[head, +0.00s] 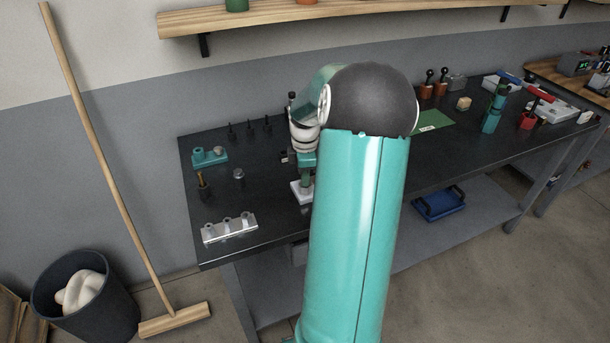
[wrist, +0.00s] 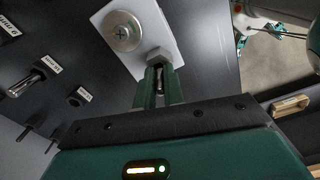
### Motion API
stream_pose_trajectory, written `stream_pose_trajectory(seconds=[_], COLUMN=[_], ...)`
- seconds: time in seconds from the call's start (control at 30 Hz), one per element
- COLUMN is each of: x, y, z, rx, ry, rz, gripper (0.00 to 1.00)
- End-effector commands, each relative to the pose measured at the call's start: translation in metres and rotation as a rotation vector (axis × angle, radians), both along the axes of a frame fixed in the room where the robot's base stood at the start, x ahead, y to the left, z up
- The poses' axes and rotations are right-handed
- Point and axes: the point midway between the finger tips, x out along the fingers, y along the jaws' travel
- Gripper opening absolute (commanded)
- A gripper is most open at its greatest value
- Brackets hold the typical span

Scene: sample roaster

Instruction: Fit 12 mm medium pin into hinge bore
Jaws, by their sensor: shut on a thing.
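My gripper (wrist: 158,85) is shut, its two green fingers close together in the wrist view. A small steel piece shows between them, which looks like the 12 mm medium pin (wrist: 158,89); most of it is hidden. Just beyond the fingertips is a grey hexagonal piece (wrist: 158,57) at the edge of a white plate (wrist: 145,12). The plate carries a round steel cap with a cross mark (wrist: 122,31). In the head view the white base (head: 302,191) sits directly below my gripper, partly behind my arm. I cannot tell which part is the hinge bore or whether the pin touches it.
Several dark upright pegs (head: 249,128) stand at the back left of the bench. Labelled pegs (wrist: 33,81) show in the wrist view. A silver three-boss block (head: 230,228), a teal fixture (head: 209,156) and a grey knob (head: 239,174) lie left of my arm.

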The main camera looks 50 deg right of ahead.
Motion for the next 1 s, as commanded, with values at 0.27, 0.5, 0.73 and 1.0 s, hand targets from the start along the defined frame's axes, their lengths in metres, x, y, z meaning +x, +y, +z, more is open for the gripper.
stream_pose_trajectory(seconds=[0.27, 0.5, 0.73, 1.0], x=[0.000, 0.000, 0.000, 0.000], y=[0.000, 0.000, 0.000, -0.001], z=[-0.002, -0.003, -0.001, 0.036], rx=[0.000, -0.001, -0.001, -0.005], ry=[0.000, -0.001, -0.001, -0.002], rz=[0.000, -0.001, -0.001, -0.001], gripper=[0.00, 0.32, 0.32, 0.32])
